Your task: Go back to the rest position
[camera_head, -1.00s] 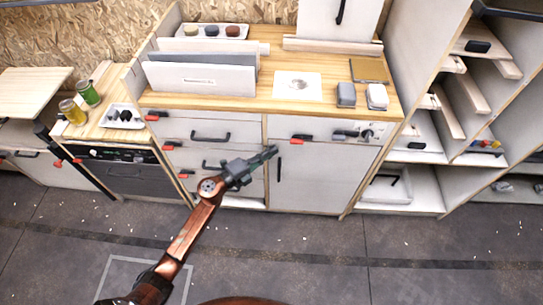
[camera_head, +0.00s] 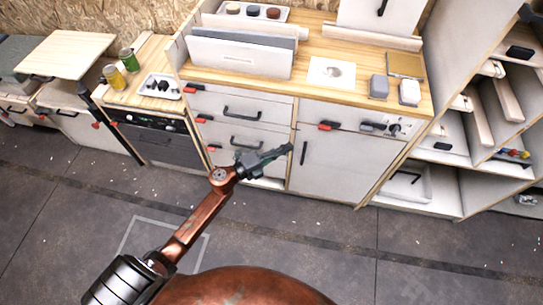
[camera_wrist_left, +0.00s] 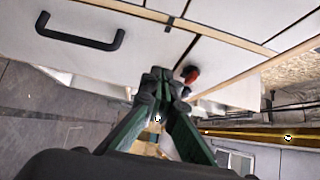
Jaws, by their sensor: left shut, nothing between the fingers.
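My left gripper (camera_head: 278,155) is shut and empty in the head view, at the end of my copper-coloured left arm. It hangs in front of the white kitchen cabinet (camera_head: 330,165), and I cannot tell the exact gap to it. In the left wrist view its dark green fingers (camera_wrist_left: 158,85) meet at the tips. A white cabinet front (camera_wrist_left: 120,60) lies beyond them, with a black handle (camera_wrist_left: 80,32) at the upper left and a red latch (camera_wrist_left: 190,75) just right of the tips. My right gripper is in neither view.
A wooden counter (camera_head: 310,95) bears a grey container and small jars. A side table (camera_head: 145,70) with a yellow can (camera_head: 114,76) and a green can (camera_head: 128,58) stands left. White shelving (camera_head: 460,180) stands right. The grey floor (camera_head: 330,255) in front is clear.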

